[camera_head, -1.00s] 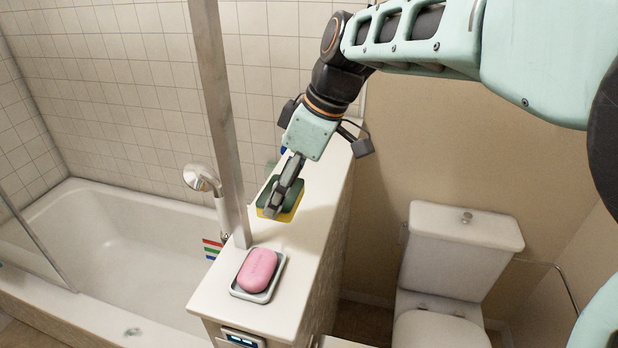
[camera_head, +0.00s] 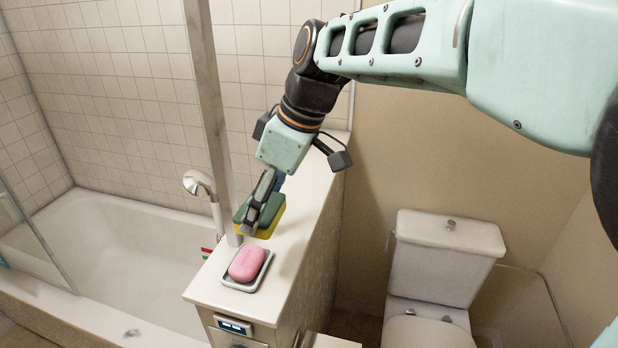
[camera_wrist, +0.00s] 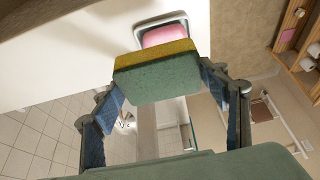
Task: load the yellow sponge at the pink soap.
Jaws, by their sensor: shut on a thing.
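The yellow sponge (camera_head: 266,234) has a green scouring side and is held by my gripper (camera_head: 250,227) above the white ledge. In the wrist view the sponge (camera_wrist: 154,74) sits between the two fingers, green face toward the camera and yellow edge beyond. The fingers partly cover it in the head view. The pink soap (camera_head: 246,263) lies in a grey-rimmed soap dish (camera_head: 264,278) near the ledge's front end. The soap also shows in the wrist view (camera_wrist: 164,36), just past the sponge and partly hidden by it. The sponge appears close behind the soap and apart from it.
The narrow white ledge (camera_head: 312,207) is clear to the right of the sponge. A metal post (camera_head: 209,110) rises from its left edge, close to my gripper. A bathtub (camera_head: 120,240) with a hand shower (camera_head: 199,183) lies left; a toilet (camera_head: 445,252) stands right.

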